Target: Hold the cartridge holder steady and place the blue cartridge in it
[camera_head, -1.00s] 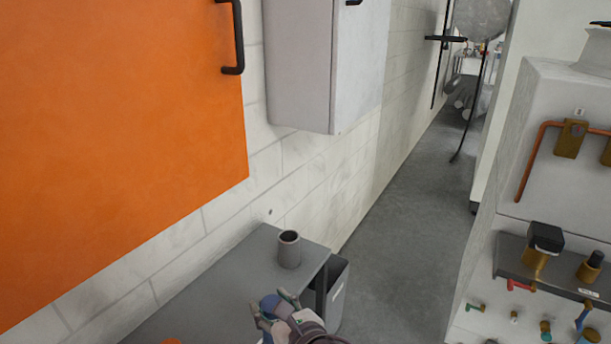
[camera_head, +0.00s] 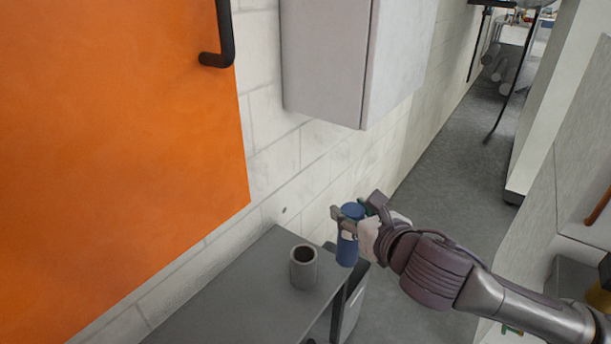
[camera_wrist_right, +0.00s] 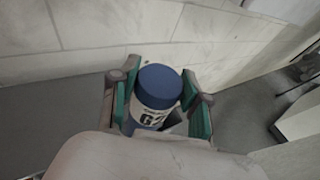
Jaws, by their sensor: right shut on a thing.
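The cartridge holder (camera_head: 304,267) is a grey, open-topped cylinder standing upright on the grey table near its right end. My right gripper (camera_head: 351,222) is shut on the blue cartridge (camera_head: 348,248) and holds it upright, just right of the holder and near the table's end. In the right wrist view the cartridge (camera_wrist_right: 158,88) shows a blue cap and a white label, between the green pads of the gripper (camera_wrist_right: 157,104). My left gripper does not show.
The grey table (camera_head: 225,305) is bare left of the holder. A white block wall (camera_head: 285,160) stands behind it. A grey cabinet (camera_head: 325,60) and an orange panel (camera_head: 115,150) hang above. A grey bin (camera_head: 354,307) stands beside the table's right end.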

